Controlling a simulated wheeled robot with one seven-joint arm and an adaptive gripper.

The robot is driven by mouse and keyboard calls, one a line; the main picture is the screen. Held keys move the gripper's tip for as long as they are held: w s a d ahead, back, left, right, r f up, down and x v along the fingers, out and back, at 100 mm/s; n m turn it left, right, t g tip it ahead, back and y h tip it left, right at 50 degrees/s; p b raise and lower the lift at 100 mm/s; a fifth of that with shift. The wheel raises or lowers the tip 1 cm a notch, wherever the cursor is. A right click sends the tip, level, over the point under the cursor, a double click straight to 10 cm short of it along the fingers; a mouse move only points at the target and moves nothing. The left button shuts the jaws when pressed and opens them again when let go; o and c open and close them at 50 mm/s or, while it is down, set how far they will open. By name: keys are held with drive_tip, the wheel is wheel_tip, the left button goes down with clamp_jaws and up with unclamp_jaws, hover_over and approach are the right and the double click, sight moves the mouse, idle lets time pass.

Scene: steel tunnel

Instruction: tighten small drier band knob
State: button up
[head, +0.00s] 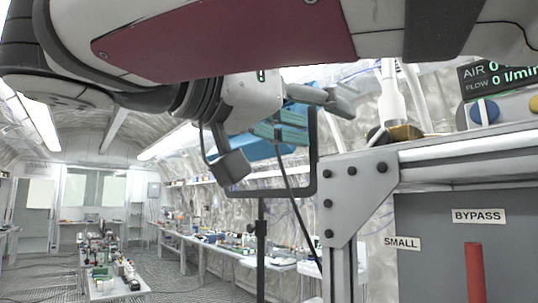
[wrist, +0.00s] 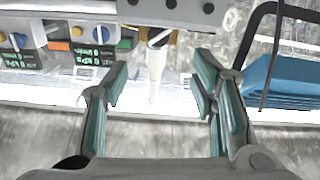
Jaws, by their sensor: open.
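My gripper (head: 325,98) is at the upper middle of the head view, left of the frame corner. In the wrist view its two fingers (wrist: 160,85) are spread wide with nothing between the pads. A white upright part (head: 391,95) with a brass-coloured base (head: 404,132) stands on the shelf right of my gripper. A white post also shows in the wrist view (wrist: 156,65), beyond the gap between the fingers. A SMALL label (head: 403,243) is on the grey panel. I cannot make out which part is the small drier band knob.
A grey metal frame (head: 345,205) with bolts stands close below my gripper. A red post (head: 475,270) is under the BYPASS label (head: 479,216). A flow display (head: 500,77) has a blue knob (head: 485,112) below. A blue object (wrist: 285,85) sits by a dark bracket.

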sight(377, 139)
drive_tip(key=w+d+b, duration=0.1)
drive_tip(key=w+d, duration=0.1)
drive_tip(key=d, duration=0.1)
drive_tip(key=w+d+m, duration=0.1)
drive_tip(key=w+d, duration=0.2)
drive_tip(key=d, duration=0.1)
drive_tip(key=w+d+m+b, duration=0.1)
drive_tip(key=w+d, duration=0.1)
drive_tip(key=d, duration=0.2)
drive_tip(key=shift+w+d+b, duration=0.2)
drive_tip(key=shift+w+b, duration=0.1)
drive_tip(key=shift+w, duration=0.05)
drive_tip(key=c, duration=1.1)
